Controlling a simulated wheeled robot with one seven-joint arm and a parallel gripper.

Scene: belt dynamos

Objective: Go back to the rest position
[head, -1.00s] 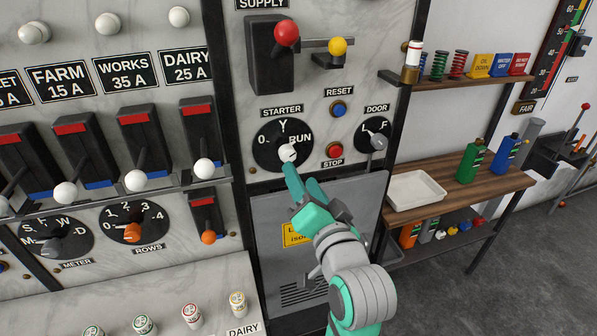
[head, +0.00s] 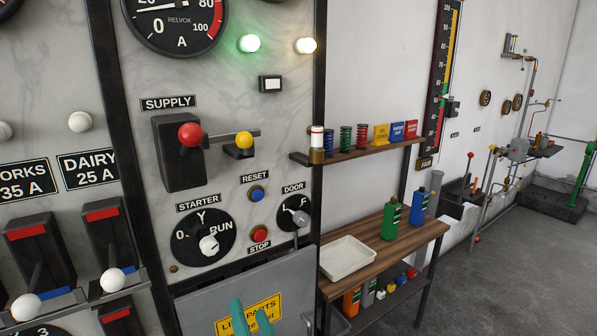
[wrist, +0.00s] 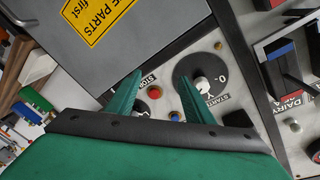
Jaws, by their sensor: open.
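My gripper (head: 252,316) shows at the bottom of the head view, in front of the grey door with the yellow "live parts" sign. Its teal fingers are apart with nothing between them. In the wrist view my gripper (wrist: 157,97) is open toward the panel. The starter knob (head: 208,244) on the black dial points toward RUN; my gripper is below it and apart from it. The starter knob (wrist: 202,88) also shows in the wrist view.
A grey cabinet door (head: 190,305) lies close around my gripper. To the right is a wooden bench (head: 385,255) with a white tray (head: 347,258) and bottles. Lever switches with white balls (head: 112,281) stand at the left. Open floor (head: 510,240) lies at the far right.

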